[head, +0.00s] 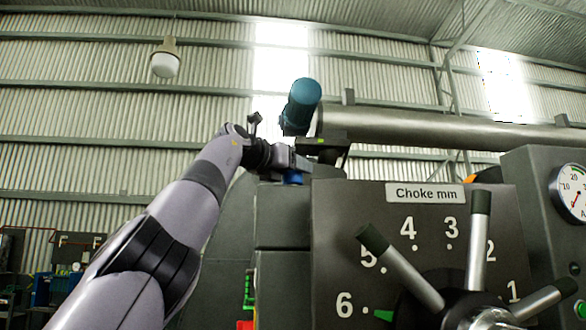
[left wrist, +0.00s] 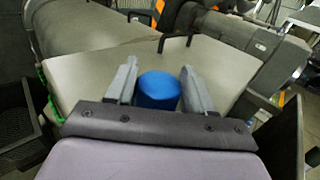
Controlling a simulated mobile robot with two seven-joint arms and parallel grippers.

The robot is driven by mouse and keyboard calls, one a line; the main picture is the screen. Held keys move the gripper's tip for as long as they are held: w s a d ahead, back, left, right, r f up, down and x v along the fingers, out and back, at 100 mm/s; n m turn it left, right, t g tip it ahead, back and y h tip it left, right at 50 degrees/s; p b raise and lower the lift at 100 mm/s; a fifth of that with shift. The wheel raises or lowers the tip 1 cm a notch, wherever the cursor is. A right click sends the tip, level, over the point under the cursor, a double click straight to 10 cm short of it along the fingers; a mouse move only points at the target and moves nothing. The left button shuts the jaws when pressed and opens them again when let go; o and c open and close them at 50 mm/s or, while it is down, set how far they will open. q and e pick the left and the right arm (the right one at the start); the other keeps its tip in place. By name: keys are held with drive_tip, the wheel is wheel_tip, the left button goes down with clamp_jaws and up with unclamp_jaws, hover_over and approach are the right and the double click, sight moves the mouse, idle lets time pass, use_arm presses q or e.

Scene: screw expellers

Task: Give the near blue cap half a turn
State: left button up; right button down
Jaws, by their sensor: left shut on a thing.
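The near blue cap (left wrist: 158,91) is a short round cap with a flat top, standing on the machine's grey top between the two fingers of my left gripper (left wrist: 160,88). In the head view a small bit of the blue cap (head: 293,179) shows just under my left gripper (head: 296,165), which reaches over the top left edge of the machine. My left gripper is shut on the cap, one finger on each side. The cap's lower part is hidden by the gripper's body in the wrist view. My right gripper is in neither view.
A teal cylinder (head: 302,101) stands tilted above the gripper, beside a long grey pipe (head: 440,128). Below right is the choke dial panel (head: 335,235) with a spoked handwheel (head: 479,235). A pressure gauge (head: 574,192) is at far right. Open air lies left of the machine.

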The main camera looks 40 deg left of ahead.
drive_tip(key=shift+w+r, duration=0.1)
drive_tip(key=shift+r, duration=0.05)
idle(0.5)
use_arm(q)
drive_tip(key=o, duration=0.9)
drive_tip(key=shift+o, duration=0.2)
drive_tip(key=shift+s+f+b, duration=0.2)
drive_tip(key=shift+s+b, duration=0.35)
drive_tip(key=shift+b, duration=0.05)
drive_tip(key=s+b, duration=0.2)
drive_tip(key=s, duration=0.1)
drive_tip(key=s+b, duration=0.1)
drive_tip(key=s, duration=0.1)
drive_tip(key=shift+d+b, duration=0.3)
drive_tip(key=shift+s+r, duration=0.15)
drive_tip(key=shift+s, duration=0.35)
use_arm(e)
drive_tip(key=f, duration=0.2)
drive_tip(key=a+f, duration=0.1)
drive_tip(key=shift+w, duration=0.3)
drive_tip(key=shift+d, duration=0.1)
